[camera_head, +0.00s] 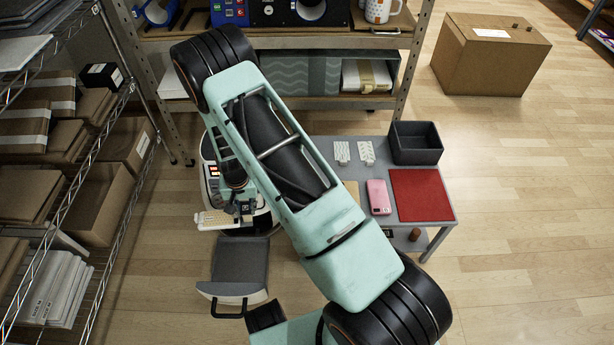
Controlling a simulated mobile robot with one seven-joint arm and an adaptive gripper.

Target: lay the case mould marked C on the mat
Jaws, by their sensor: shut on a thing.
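My gripper (243,211) is at the front of a white machine, left of the grey table. It is shut on a pale cream flat piece (213,220), which looks like a case mould and sticks out to the left of the fingers. No letter can be read on it. The red mat (421,195) lies bare on the right part of the table. A pink case-like piece (379,197) lies just left of the mat. Two small white patterned pieces (342,152) lie further back. My arm crosses the middle of the view and hides the table's left part.
A dark open bin (415,143) stands behind the mat on the grey table (441,213). The white machine (209,168) and a grey padded part (240,262) are close to my gripper. Shelves with boxes fill the left side. A large cardboard box (490,55) stands at back right.

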